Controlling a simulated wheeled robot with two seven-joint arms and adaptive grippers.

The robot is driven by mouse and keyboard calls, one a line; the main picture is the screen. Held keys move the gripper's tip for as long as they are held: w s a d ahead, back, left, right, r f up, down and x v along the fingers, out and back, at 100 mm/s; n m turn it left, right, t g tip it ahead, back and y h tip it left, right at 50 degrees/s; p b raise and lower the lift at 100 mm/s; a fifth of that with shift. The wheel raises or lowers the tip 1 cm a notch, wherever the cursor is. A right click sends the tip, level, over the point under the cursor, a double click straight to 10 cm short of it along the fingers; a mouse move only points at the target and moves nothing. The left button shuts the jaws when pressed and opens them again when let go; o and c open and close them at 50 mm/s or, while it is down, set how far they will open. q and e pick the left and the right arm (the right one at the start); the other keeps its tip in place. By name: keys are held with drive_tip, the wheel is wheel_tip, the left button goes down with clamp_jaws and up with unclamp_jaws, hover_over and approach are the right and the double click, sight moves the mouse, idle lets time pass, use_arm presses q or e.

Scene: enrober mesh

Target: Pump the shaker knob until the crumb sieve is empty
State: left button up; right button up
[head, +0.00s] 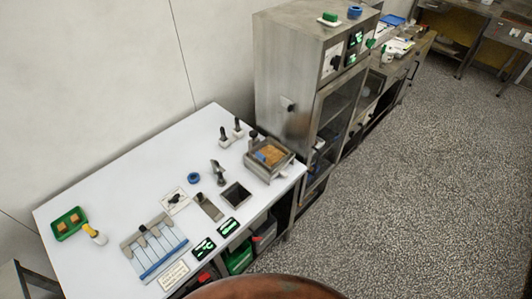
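A square metal tray or sieve (288,158) stands near the far right corner of the white table. Orange-brown crumb-like material (270,154) lies in it, with a small blue patch at its left side. A dark knob (253,136) stands at the back left of the tray; I cannot tell for sure that it is the shaker knob. Neither of my grippers is in view.
The white table (120,160) also holds two black-handled pieces (223,136), a dark square opening (235,196), a blue ring (193,178), a slatted panel (155,250) and a green tray (68,223). A tall steel cabinet (285,70) stands behind. Speckled floor lies clear at right.

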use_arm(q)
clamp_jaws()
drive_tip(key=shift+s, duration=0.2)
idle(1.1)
